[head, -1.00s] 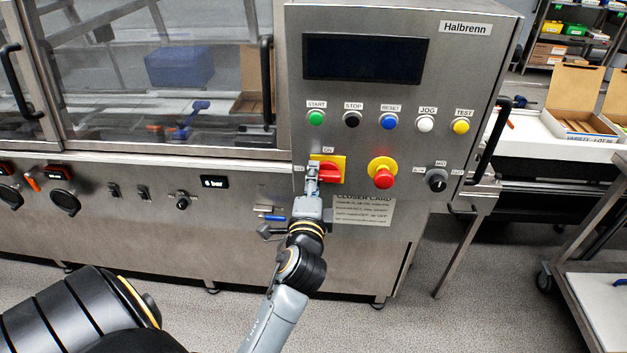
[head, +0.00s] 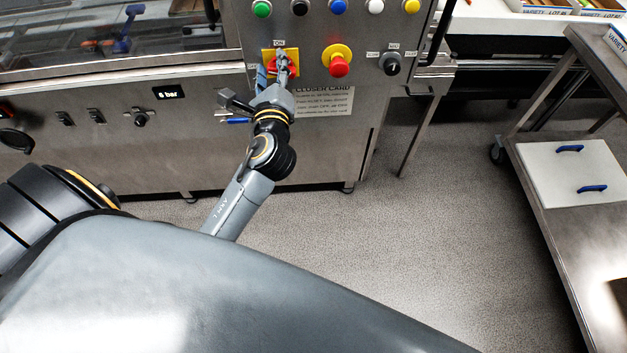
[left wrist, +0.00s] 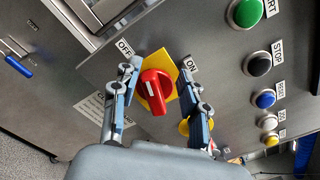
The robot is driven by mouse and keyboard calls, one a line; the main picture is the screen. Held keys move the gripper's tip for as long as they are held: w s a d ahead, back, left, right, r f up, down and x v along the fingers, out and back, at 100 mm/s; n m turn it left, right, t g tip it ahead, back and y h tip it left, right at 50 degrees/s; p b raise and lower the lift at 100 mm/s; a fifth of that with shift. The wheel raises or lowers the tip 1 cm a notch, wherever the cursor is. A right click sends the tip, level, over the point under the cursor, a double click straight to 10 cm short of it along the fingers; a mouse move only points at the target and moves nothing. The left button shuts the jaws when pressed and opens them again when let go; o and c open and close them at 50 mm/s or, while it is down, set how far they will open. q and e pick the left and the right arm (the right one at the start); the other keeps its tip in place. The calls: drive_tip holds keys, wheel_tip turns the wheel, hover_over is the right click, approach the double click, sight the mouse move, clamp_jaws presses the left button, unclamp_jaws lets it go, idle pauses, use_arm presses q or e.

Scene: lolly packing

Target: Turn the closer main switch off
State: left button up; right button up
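The closer main switch is a red rotary knob (left wrist: 153,88) on a yellow plate (head: 267,56), low on the steel control panel. In the left wrist view OFF is printed at the plate's upper left and ON at its upper right. The knob has a white mark; I cannot tell for sure which label it points at. My left gripper (head: 273,72) is at the switch and also shows in the left wrist view (left wrist: 160,88). Its fingers are apart, one on each side of the knob, with gaps visible. In the head view they partly hide it. My right gripper is out of view.
A red emergency button (head: 339,67) on a yellow collar sits right of the switch, with a black selector (head: 389,63) beyond. Coloured push buttons line the panel above. A closer card (head: 324,101) hangs below. A steel cart (head: 545,215) stands at right; the floor between is clear.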

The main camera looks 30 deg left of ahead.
use_arm(q)
drive_tip(key=s+d+m+b, duration=0.3)
drive_tip(key=s+d+m, duration=0.55)
drive_tip(key=s, duration=0.25)
drive_tip(key=w+d+f+n+g+h+b, duration=0.1)
drive_tip(key=d+f+n+h, duration=0.1)
drive_tip(key=f, duration=1.2)
drive_tip(key=w+d+f+n+g+h+b, duration=0.1)
drive_tip(key=w+d+f+n+g+h, duration=0.1)
drive_tip(key=f, duration=1.2)
drive_tip(key=shift+d+f+g+h+b, duration=0.3)
drive_tip(key=shift+d+f+h+b, duration=0.05)
drive_tip(key=shift+d+h, duration=0.4)
drive_tip(key=shift+w, duration=0.1)
